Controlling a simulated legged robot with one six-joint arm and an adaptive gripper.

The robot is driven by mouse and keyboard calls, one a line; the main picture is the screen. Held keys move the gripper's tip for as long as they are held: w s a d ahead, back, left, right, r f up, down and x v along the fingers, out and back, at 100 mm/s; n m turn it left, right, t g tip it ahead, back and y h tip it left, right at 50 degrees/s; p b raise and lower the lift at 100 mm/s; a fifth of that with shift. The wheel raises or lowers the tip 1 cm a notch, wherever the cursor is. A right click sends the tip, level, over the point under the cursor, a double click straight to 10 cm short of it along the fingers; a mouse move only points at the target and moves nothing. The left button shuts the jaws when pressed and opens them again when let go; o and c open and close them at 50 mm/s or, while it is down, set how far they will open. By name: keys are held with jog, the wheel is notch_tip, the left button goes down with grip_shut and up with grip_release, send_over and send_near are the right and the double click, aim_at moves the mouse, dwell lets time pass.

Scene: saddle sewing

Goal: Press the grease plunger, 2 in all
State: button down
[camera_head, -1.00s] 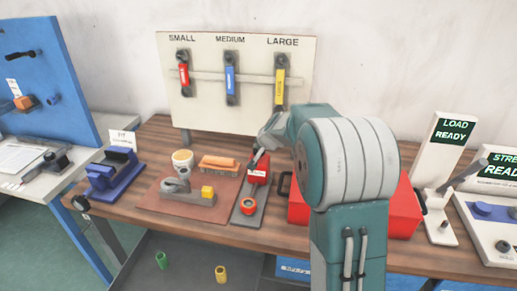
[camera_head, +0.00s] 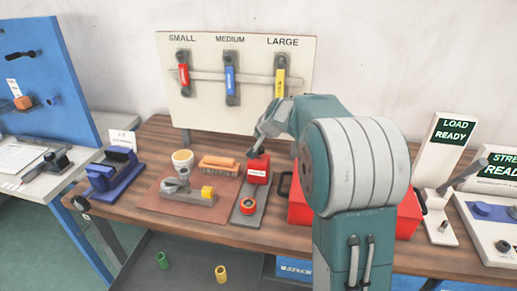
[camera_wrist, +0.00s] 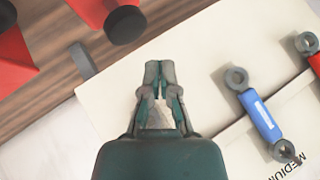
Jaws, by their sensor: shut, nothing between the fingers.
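The grease plunger appears to be the red block with a white label (camera_head: 257,172) on a narrow grey base. Its dark top lies right under my gripper (camera_head: 257,150) in the head view, and I cannot tell whether the two touch there. In the wrist view a black round knob (camera_wrist: 125,24) on a red body stands beyond my fingertips, apart from them. My gripper (camera_wrist: 158,66) is shut and empty there. A red ring (camera_head: 247,205) sits at the front of the same grey base.
A red box (camera_head: 299,205) stands to the right, partly behind my arm. A brown mat (camera_head: 150,199) with a grey fixture and a cup (camera_head: 183,158) lies to the left. The upright board (camera_head: 205,110) with several coloured links stands behind.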

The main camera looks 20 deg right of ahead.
aim_at(259, 149)
jog(key=shift+r, duration=1.5)
dwell(0.8)
notch_tip(259, 149, up, 4)
jog(key=shift+f, duration=0.2)
jog(key=shift+f, duration=4.45)
jog(key=shift+f, duration=0.3)
